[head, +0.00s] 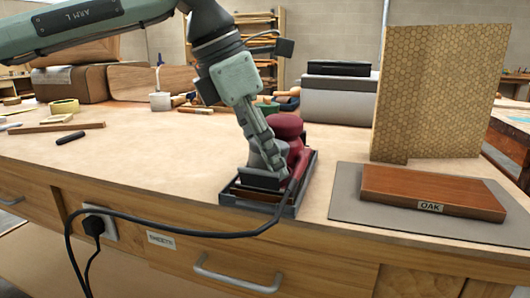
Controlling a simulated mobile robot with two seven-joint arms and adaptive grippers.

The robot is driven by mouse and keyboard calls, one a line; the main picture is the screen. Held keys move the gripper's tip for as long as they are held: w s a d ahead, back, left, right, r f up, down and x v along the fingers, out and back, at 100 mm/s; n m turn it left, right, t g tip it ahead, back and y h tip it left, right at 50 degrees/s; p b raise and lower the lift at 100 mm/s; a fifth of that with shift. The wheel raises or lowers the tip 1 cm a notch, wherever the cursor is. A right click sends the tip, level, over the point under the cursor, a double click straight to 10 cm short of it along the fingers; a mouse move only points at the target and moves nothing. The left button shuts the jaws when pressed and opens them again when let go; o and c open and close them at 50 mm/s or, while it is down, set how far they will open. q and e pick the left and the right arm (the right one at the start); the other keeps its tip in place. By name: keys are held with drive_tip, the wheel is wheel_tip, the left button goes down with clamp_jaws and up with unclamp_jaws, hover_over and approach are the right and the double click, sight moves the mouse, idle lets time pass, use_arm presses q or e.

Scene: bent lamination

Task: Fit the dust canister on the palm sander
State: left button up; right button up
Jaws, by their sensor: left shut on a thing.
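The red palm sander (296,160) sits in a shallow dark tray (290,211) near the front edge of the bench. My left gripper (268,150) comes down from above, at the left side of the sander. It is shut on a grey rounded piece (272,160) that looks like the dust canister, close against the sander. The gripper and the sander hide the contact, so I cannot tell whether the canister is seated or only beside it. My right gripper is not in view.
A black cord (180,233) runs from the tray over the bench front to a plug (93,226). To the right, an oak board (425,190) lies on a grey mat (345,207) before a honeycomb panel (430,90). The bench's left middle (150,160) is clear.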

use_arm(q)
drive_tip(key=shift+f, duration=0.45)
drive_tip(key=o, duration=1.4)
drive_tip(key=shift+w+f, duration=0.1)
drive_tip(key=shift+w, duration=0.05)
drive_tip(key=shift+c, duration=0.2)
drive_tip(key=shift+o, duration=0.3)
drive_tip(key=shift+d, duration=0.1)
drive_tip(key=shift+r, duration=0.2)
drive_tip(key=shift+o, duration=1.3)
drive_tip(key=shift+r, duration=0.2)
